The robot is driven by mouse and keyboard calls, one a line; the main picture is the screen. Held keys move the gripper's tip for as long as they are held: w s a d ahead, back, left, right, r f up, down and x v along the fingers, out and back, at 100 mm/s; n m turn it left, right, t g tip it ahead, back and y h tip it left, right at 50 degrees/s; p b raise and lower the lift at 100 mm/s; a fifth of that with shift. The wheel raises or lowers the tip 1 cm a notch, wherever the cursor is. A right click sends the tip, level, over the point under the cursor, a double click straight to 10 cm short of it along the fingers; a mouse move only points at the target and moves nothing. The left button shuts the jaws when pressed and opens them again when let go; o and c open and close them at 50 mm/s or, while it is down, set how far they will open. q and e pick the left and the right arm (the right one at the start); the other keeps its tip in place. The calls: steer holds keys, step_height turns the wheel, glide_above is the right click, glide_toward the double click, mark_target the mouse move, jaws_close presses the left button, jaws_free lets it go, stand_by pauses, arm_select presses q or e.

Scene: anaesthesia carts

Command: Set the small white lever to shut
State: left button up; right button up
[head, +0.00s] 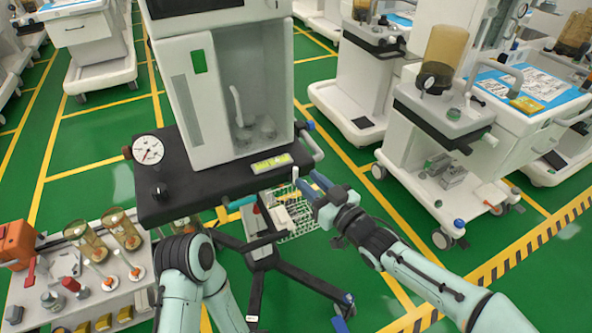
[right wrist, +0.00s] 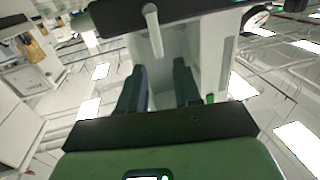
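The small white lever (head: 237,106) stands nearly upright in the open bay of the white machine (head: 187,105), its top leaning slightly left. In the right wrist view, which looks upside down, a pale lever (right wrist: 154,32) shows near the top, beyond the fingers and roughly in line with the gap between them. My right gripper (head: 313,190) is just off the right front corner of the machine's black shelf, apart from the lever. Its two dark fingers (right wrist: 160,72) are spread with nothing between them. My left arm rises at the bottom; its gripper is not visible.
The black shelf (head: 190,185) carries a round gauge (head: 148,150) and a lit yellow display (head: 271,163). A curved grey handle (head: 312,146) is at its right end. A wire basket (head: 297,220) hangs below. Another cart (head: 440,130) stands right, with green floor between.

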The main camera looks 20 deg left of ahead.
mark_target(297, 170)
steer(key=x, duration=0.5)
steer(key=shift+w+a, duration=0.4)
steer(key=shift+a, duration=0.15)
arm_select(q)
steer(key=shift+w+a+f, duration=0.2)
steer(key=shift+w+f, duration=0.05)
steer(key=shift+f, duration=0.05)
